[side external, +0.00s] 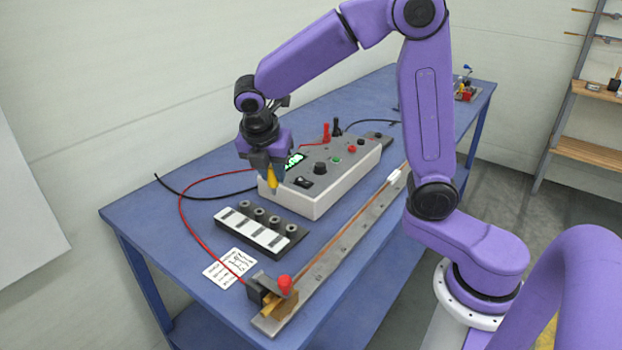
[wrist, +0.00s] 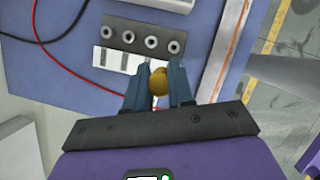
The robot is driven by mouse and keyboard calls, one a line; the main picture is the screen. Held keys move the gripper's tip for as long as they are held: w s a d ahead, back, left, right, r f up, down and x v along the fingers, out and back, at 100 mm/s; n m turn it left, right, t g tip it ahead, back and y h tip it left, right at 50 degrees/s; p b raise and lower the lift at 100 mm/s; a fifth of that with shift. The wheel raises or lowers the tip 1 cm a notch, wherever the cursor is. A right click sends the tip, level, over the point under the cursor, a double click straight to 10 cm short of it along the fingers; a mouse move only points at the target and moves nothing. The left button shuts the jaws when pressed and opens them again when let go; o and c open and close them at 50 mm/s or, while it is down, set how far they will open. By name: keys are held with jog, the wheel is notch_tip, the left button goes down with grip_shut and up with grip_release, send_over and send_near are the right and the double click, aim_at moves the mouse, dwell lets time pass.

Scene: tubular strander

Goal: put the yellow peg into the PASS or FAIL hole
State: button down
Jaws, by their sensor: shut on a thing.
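A yellow peg (side external: 272,179) is held between the fingers of my gripper (side external: 272,184), above the blue table. The wrist view shows the peg's rounded end (wrist: 159,81) between the two grey-blue fingertips (wrist: 159,92). A dark block (side external: 262,228) with several round metal-rimmed holes in a row stands below and in front of the gripper. White label plates (side external: 250,227) run along its front. In the wrist view the block (wrist: 147,28) lies beyond the fingertips, and its labels are too small to read. The peg is apart from the block.
A light grey instrument box (side external: 330,175) with knobs and a green display stands behind the block. A long metal rail (side external: 335,255) with a copper-coloured rod lies to the right. Red (side external: 182,215) and black leads cross the table. A handwritten card (side external: 230,268) lies at front left.

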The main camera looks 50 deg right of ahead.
jog(key=w+d+f, duration=0.2)
jog(key=w, duration=0.5)
jog(key=w+d+f, duration=0.1)
jog(key=w+f, duration=0.1)
jog(key=w, duration=0.5)
jog(key=shift+w+d+f, duration=0.3)
jog(key=shift+w+d, duration=0.1)
jog(key=shift+f, duration=3)
jog(key=shift+f, duration=1.6)
jog(key=c, duration=0.9)
grip_release()
